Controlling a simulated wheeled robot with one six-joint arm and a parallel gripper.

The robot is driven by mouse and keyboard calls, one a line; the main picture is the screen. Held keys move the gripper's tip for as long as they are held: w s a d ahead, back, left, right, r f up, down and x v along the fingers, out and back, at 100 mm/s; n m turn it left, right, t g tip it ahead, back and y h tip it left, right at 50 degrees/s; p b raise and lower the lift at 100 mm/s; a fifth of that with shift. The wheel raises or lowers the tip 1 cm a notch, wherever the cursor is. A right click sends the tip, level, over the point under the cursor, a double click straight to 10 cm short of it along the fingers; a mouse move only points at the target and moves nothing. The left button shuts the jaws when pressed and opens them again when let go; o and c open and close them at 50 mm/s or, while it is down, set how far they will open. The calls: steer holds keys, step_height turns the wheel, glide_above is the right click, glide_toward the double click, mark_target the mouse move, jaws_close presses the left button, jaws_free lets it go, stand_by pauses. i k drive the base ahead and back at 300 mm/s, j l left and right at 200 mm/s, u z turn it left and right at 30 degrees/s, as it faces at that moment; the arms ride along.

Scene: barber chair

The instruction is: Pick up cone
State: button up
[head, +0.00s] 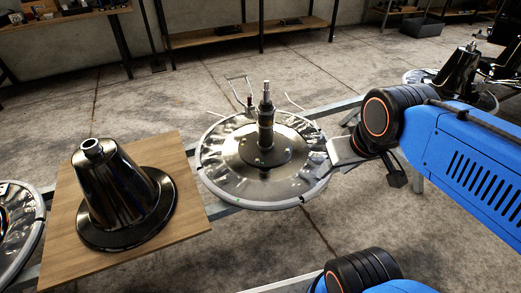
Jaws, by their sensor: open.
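The cone (118,187) is glossy black, with a wide flat rim and a small collar on top. It stands upright on a square wooden board (65,243) at the left of the head view. My gripper (347,153) is at the end of my blue arm, at the right edge of the round metal base, well to the right of the cone. It is open and apart from the cone. Its fingers are small and partly hidden by my wrist.
A round shiny metal base (225,165) with an upright post (266,125) stands between the cone and my gripper. Another round base (18,225) is cut off at the left edge. More black cone parts (460,68) stand at the far right. Shelves (235,35) line the back wall.

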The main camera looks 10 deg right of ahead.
mark_target(125, 204)
steer(key=i, duration=0.25)
steer(key=i+u, duration=0.25)
steer(key=u, duration=0.15)
steer(key=i+l+u, duration=0.2)
steer(key=u, duration=0.2)
